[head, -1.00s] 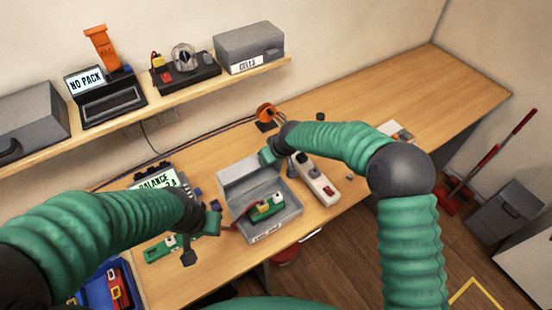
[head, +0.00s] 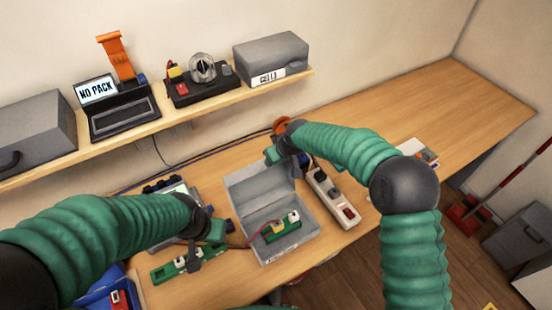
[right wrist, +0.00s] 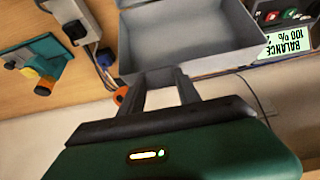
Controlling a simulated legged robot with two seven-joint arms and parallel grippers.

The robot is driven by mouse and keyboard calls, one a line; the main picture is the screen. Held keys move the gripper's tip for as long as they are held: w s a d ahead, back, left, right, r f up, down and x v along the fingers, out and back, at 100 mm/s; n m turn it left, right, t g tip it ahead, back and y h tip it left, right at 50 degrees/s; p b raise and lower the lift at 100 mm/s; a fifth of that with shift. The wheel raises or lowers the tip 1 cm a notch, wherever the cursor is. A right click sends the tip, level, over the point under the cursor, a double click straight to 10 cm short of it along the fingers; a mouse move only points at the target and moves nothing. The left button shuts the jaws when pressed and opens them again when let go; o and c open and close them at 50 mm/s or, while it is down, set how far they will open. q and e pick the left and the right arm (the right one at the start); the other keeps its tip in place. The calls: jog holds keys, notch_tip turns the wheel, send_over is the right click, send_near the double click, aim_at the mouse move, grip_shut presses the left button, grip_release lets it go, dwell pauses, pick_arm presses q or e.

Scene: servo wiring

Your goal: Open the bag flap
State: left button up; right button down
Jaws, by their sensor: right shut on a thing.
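The grey bag (head: 262,253) is a box-like case on the bench. Its flap (head: 258,188) stands raised at the back, and a green pack (head: 280,230) with white ends lies inside. My right gripper (head: 287,157) is at the flap's upper right edge; in the right wrist view the fingers (right wrist: 166,73) meet the grey edge and are shut on it. My left gripper (head: 196,262) is left of the bag, near a green board (head: 172,268) and red wires. I cannot tell whether its jaws are open.
A white power strip (head: 332,197) lies right of the bag, and an orange spool (head: 281,126) stands behind it. A balance charger (right wrist: 288,44) shows in the right wrist view. A blue tray (head: 97,298) is at lower left. The bench's far right is clear.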

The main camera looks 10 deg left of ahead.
jog(key=shift+w+a+r, duration=0.1)
jog(key=shift+r, duration=0.05)
jog(key=c, duration=0.8)
grip_release()
jog(key=shift+c, duration=0.2)
jog(key=b+v, duration=0.4)
jog(key=v, duration=1.2)
jog(key=shift+r, duration=0.2)
